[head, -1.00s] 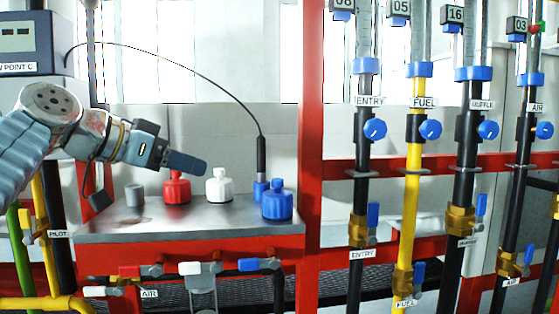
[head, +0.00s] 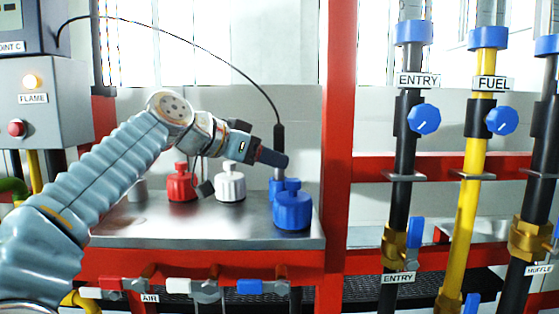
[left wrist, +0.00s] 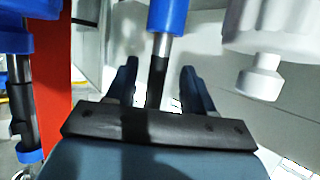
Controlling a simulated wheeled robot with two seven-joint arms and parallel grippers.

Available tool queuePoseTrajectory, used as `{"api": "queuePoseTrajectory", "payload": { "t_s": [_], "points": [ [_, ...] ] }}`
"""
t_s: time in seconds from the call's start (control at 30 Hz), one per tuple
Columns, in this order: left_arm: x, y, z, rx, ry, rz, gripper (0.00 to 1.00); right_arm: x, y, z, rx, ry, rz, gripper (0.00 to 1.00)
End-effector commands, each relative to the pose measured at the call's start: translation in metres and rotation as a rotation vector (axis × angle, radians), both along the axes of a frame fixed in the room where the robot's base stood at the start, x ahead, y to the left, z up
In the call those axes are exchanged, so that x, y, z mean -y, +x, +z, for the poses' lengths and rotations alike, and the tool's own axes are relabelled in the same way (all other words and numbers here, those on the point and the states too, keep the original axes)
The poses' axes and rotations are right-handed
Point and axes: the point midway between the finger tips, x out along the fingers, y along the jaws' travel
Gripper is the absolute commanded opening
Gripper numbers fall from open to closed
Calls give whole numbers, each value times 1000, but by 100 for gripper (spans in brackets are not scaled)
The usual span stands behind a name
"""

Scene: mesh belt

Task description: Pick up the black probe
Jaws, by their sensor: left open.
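The black probe (head: 279,136) stands upright in a blue holder (head: 276,186) at the right of the metal shelf, a thin black cable curving from its top. My left gripper (head: 278,160) comes in from the left and overlaps the probe's lower part in the head view. In the left wrist view, which shows the scene upside down, the open fingers (left wrist: 160,85) lie on either side of the probe (left wrist: 157,80), with gaps beside it. The probe's grey shaft and blue holder (left wrist: 168,16) show beyond. Whether the probe is fully between the fingers is hard to tell. My right gripper is out of view.
A blue bottle (head: 292,211) stands just in front of the holder. White (head: 230,187) and red (head: 181,187) bottles stand to the left on the metal shelf (head: 180,228). A red post (head: 337,150) rises close on the right, with labelled pipes beyond.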

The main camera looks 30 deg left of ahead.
Motion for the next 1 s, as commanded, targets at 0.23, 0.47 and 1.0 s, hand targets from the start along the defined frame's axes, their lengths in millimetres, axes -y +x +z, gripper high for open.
{"api": "queuePoseTrajectory", "payload": {
  "t_s": [0.23,0.47,1.0],
  "points": [
    [14,33,-13,-3,0,-1,52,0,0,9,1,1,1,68],
    [18,44,-18,-1,1,1,52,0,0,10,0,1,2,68],
    [18,43,-18,0,0,0,0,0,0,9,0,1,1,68]
  ]
}}
